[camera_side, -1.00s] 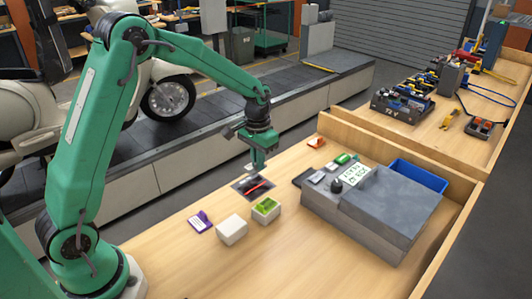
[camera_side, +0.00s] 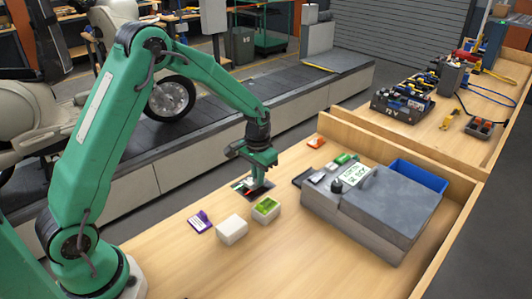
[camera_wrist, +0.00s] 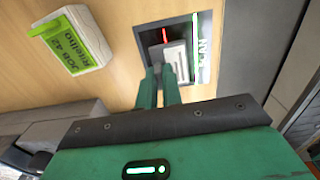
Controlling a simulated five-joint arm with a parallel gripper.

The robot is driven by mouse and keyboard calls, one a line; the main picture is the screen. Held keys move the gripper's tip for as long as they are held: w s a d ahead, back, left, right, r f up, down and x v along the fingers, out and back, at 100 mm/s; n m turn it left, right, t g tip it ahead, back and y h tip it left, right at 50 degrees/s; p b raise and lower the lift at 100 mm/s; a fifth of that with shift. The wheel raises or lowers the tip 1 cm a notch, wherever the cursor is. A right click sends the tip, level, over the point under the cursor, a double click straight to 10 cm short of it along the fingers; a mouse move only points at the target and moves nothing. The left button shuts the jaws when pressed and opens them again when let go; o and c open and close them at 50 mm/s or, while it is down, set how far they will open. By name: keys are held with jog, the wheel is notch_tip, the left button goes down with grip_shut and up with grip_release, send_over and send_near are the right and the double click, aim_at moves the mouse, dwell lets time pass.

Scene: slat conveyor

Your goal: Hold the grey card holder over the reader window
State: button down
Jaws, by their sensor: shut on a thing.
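My gripper (camera_side: 254,178) is shut on the grey card holder (camera_wrist: 177,62), which juts out beyond the fingertips (camera_wrist: 165,72) in the wrist view. The dark reader window (camera_side: 262,190) lies in the wooden bench top, right under my gripper. In the wrist view, the card holder overlaps much of the window (camera_wrist: 150,39), and a red line (camera_wrist: 165,36) shows past its far end. I cannot tell how small the gap between holder and window is.
A white block with a green top (camera_side: 266,208) stands close by, with a plain white block (camera_side: 232,230) and a purple card (camera_side: 200,222) to its left. A grey machine (camera_side: 385,205) and a blue tray (camera_side: 418,175) stand at the right. The front of the bench is clear.

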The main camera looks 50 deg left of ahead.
dwell(0.3)
jog(key=shift+r, duration=3)
